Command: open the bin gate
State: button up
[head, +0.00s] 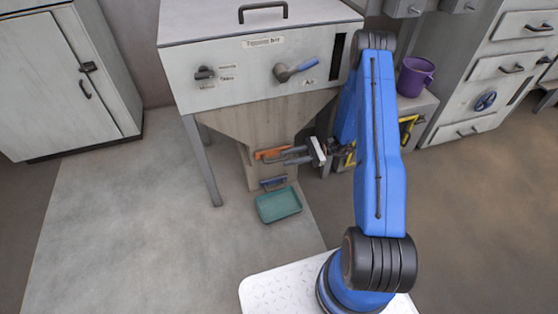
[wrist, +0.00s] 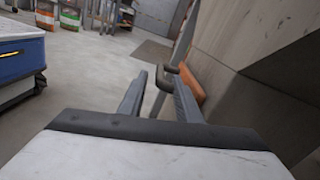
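The bin gate is an orange slide plate (head: 270,153) at the narrow lower end of the hopper, with a dark bar handle (head: 272,160) in front of it. My gripper (head: 286,157) reaches in from the right at the height of the handle, its two fingers apart. In the wrist view the orange plate (wrist: 191,83) stands against the hopper wall, and the dark handle (wrist: 166,80) shows at or just beyond my fingertips (wrist: 160,79). The fingers do not look closed on the handle. I cannot tell if they touch it.
A teal tray (head: 278,205) lies on the floor below the hopper. A purple bucket (head: 414,76) stands on a low cabinet at right. Floor at left is clear.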

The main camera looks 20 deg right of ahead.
aim_at(279, 160)
jog(key=shift+a, duration=2.2)
grip_shut()
